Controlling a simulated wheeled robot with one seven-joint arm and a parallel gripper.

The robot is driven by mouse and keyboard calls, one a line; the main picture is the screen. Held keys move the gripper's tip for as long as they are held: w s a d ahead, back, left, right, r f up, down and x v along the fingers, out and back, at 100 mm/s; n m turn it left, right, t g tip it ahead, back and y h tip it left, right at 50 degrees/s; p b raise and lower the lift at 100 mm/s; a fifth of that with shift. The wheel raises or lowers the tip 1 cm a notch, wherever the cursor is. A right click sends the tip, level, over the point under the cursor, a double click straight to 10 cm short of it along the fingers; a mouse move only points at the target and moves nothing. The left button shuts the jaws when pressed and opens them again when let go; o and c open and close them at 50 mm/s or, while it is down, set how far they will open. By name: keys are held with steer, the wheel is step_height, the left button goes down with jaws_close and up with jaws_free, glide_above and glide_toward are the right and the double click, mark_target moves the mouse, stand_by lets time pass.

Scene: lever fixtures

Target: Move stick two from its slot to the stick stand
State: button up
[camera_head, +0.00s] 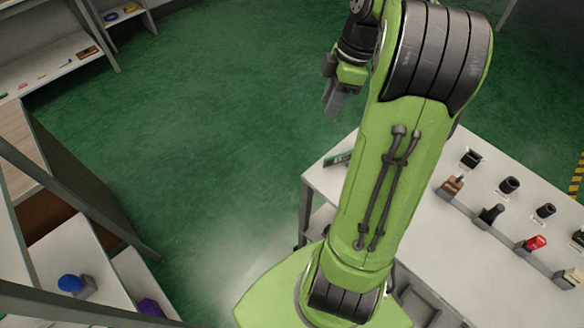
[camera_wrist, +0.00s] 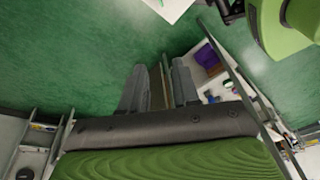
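A white table (camera_head: 440,232) stands at the right in the head view. Along it, handled pieces sit in grey holders: a brown one (camera_head: 453,184), a black one (camera_head: 491,213), a red one (camera_head: 535,242) and a cream one (camera_head: 567,278). Behind them is a row of dark open cups, among them a square one (camera_head: 471,158) and two round ones (camera_head: 509,185) (camera_head: 545,210). I cannot tell which piece is stick two or which part is the stick stand. My gripper (camera_head: 334,100) hangs over the green floor, away from the table. In the wrist view its fingers (camera_wrist: 158,88) are apart with nothing between them.
Shelves (camera_head: 55,62) with small items stand at the upper left. A rack at the lower left holds a blue ball-shaped thing (camera_head: 70,283) and a purple thing (camera_head: 150,307). A small sign (camera_head: 337,160) lies at the table's left edge. The green floor (camera_head: 220,130) between is clear.

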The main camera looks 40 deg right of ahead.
steer(key=s+a+r+m+t+h, duration=0.15)
steer(key=a+r+m, duration=0.3)
steer(key=a, duration=0.85)
steer(key=s+a+m+t+h, duration=0.1)
steer(key=s+a+m+t, duration=0.2)
steer(key=s+a+m, duration=0.4)
steer(key=s+a+f, duration=0.1)
steer(key=s, duration=0.3)
steer(key=shift+s, duration=0.15)
steer(key=shift+a+r, duration=0.1)
steer(key=shift+a, duration=0.05)
